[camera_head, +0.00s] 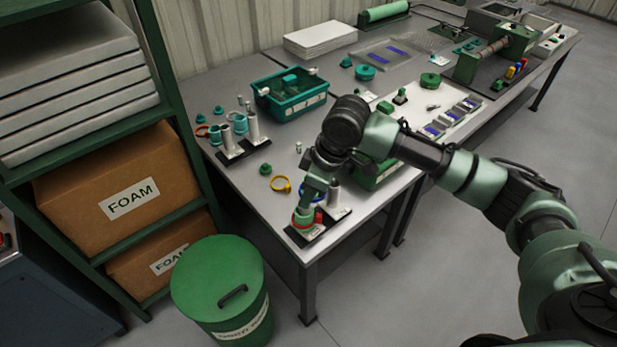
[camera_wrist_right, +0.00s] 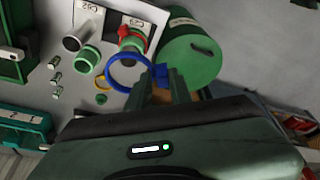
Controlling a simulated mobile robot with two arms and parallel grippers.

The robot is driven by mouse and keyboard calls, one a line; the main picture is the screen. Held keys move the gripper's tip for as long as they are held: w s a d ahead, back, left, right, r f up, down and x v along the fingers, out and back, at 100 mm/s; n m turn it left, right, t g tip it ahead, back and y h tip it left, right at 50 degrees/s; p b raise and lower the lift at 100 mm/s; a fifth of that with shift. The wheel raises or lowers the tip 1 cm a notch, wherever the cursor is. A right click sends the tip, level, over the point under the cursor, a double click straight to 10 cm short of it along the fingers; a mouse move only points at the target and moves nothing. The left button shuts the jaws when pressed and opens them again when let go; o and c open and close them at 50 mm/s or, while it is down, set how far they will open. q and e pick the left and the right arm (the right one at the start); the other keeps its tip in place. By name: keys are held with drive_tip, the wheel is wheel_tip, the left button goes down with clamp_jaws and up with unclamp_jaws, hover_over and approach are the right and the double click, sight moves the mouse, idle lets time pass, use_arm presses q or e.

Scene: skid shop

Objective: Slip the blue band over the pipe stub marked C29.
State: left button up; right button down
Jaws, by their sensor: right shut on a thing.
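My right gripper (camera_head: 312,192) is shut on the blue band (camera_wrist_right: 112,78), beside the near black base plate (camera_head: 303,236). In the right wrist view its fingers (camera_wrist_right: 163,82) grip the band's tab, and the open ring sticks out to the left. The band is mostly hidden in the head view. A bare grey pipe stub (camera_head: 334,194) stands on the plate, also in the wrist view (camera_wrist_right: 78,38). A neighbouring stub on the plate carries a red band (camera_head: 318,216). The ring appears around neither stub.
A yellow band (camera_head: 281,185) and a green cap (camera_head: 265,169) lie on the grey table. Another stub stand (camera_head: 232,153) and a teal bin (camera_head: 290,108) are farther back. A green drum (camera_head: 217,284) stands below the table's near edge.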

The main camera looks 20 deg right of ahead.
use_arm(q)
wheel_tip(320, 180, up, 5)
drive_tip(key=d+p, duration=0.1)
drive_tip(key=p, duration=0.3)
drive_tip(key=shift+w+a+f+b, duration=0.1)
drive_tip(key=shift+a+f+b, duration=0.15)
drive_tip(key=shift+f+b, duration=0.95)
drive_tip(key=shift+w+a+f+b, duration=0.1)
drive_tip(key=shift+a+f+b, duration=0.1)
drive_tip(key=shift+f+b, duration=0.95)
use_arm(e)
wheel_tip(320, 180, down, 8)
drive_tip(key=w+n+g, duration=0.1)
drive_tip(key=w+n, duration=0.2)
drive_tip(key=n, duration=0.2)
drive_tip(key=shift+d+r+n+y, duration=0.2)
drive_tip(key=shift+d+n+y, duration=0.2)
drive_tip(key=shift+d, duration=0.05)
use_arm(q)
drive_tip(key=shift+d+r+p, duration=0.1)
drive_tip(key=shift+r+p, duration=0.45)
drive_tip(key=shift+r, duration=0.3)
drive_tip(key=shift+f, duration=0.15)
use_arm(e)
drive_tip(key=shift+a+f+g, duration=0.1)
drive_tip(key=shift+f+g, duration=0.2)
drive_tip(key=shift+f, duration=0.4)
drive_tip(key=shift+f, duration=0.2)
